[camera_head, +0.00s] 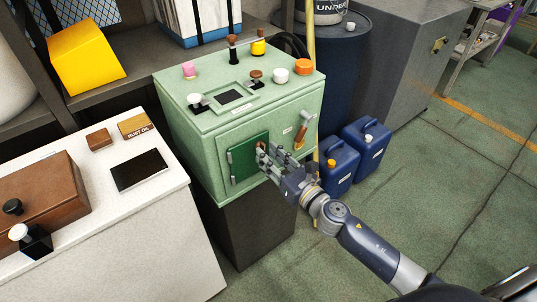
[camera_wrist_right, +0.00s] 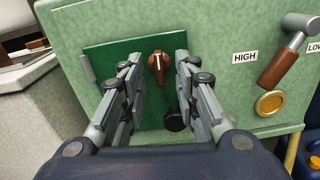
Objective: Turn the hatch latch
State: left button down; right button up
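The hatch (camera_head: 240,162) is a dark green square door on the front of a pale green machine; it looks closed. It also shows in the right wrist view (camera_wrist_right: 105,60). The hatch latch (camera_wrist_right: 158,66) is a brown knob with a white mark, standing roughly upright. My right gripper (camera_head: 268,153) is at the hatch in the head view. In the right wrist view its two fingers (camera_wrist_right: 158,68) are apart, one on each side of the latch, with visible gaps to it. Whether the tips reach its depth I cannot tell. My left gripper is out of view.
A brown-handled lever (camera_wrist_right: 284,58) with HIGH and LOW labels is right of the hatch, above a brass disc (camera_wrist_right: 269,103). A black round knob (camera_wrist_right: 175,120) sits below the latch. Blue jugs (camera_head: 339,165) stand right of the machine. A white counter (camera_head: 160,225) is at left.

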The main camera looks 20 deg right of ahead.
jog(key=b+v, duration=0.1)
jog(key=v, duration=0.4)
jog(key=shift+s, duration=0.1)
dwell(0.3)
jog(key=v, duration=1.2)
jog(key=s+d+f+m+g+h, duration=0.2)
jog(key=f+m, duration=0.5)
jog(key=f, duration=0.5)
jog(key=s+d+f+m+g+h, duration=0.1)
jog(key=s+f+m+g+h, duration=0.15)
jog(key=f+m, duration=0.7)
jog(key=s+d+f+m+g+h, duration=0.1)
jog(key=s+d+f+m+g, duration=0.3)
jog(key=f, duration=1)
jog(key=s+a+f+m+g, duration=0.3)
jog(key=s+f+m, duration=0.5)
jog(key=s+f, duration=0.2)
jog(key=s+a+f+m+g, duration=0.3)
jog(key=s+f+m, duration=0.5)
jog(key=s, duration=0.7)
jog(key=shift+a+f+g, duration=0.25)
jog(key=shift+f+g, duration=0.5)
jog(key=shift+f, duration=0.25)
